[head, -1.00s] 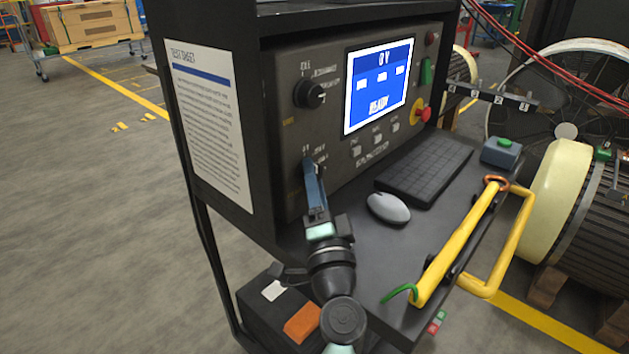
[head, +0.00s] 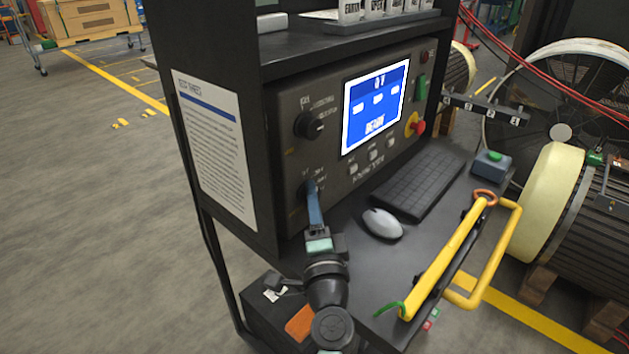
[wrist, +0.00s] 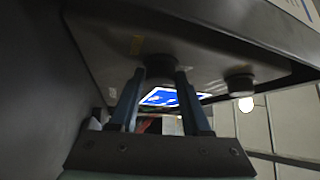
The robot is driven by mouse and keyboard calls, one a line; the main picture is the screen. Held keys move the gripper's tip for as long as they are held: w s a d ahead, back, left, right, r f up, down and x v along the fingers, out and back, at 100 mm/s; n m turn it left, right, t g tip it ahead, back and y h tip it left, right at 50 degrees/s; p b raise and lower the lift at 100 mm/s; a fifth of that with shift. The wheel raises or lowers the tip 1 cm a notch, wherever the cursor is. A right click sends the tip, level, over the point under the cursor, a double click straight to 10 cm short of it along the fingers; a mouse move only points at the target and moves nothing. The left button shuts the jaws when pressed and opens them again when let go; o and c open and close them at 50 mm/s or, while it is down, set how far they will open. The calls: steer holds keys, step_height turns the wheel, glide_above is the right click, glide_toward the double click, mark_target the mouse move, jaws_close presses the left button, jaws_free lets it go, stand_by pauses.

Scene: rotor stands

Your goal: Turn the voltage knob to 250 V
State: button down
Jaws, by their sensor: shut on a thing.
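The test set's dark front panel (head: 345,172) carries two black knobs, one above the other. My gripper (head: 309,186) is at the lower knob, its blue fingers reaching up to the panel from below. In the wrist view, my gripper (wrist: 160,92) has one finger on each side of the lower knob (wrist: 160,66) and is shut on it. In the head view the fingers hide most of that knob, and its scale marks are too small to read. The upper knob (head: 309,125) stands free. The blue screen (head: 375,104) appears to show 0 V.
A keyboard (head: 419,184) and a mouse (head: 382,223) lie on the shelf right of my arm. A red emergency button (head: 416,126) and small buttons sit on the panel. A notice (head: 214,150) covers the cabinet's side.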

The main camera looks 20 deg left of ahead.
steer(key=m+g+p, duration=0.1)
steer(key=p, duration=0.4)
steer(key=r+m+g+h+p, duration=0.1)
steer(key=m+p, duration=0.1)
steer(key=p, duration=0.3)
steer(key=m+g+h+p, duration=0.1)
steer(key=p, duration=0.5)
steer(key=shift+a+r, duration=0.2)
steer(key=shift+a, duration=0.05)
steer(key=shift+f+m+g+p, duration=0.15)
steer(key=shift+m+g+p, duration=0.25)
steer(key=shift+p, duration=0.2)
steer(key=shift+c, duration=1.8)
jaws_free()
steer(key=shift+f, duration=0.1)
steer(key=shift+d, duration=0.15)
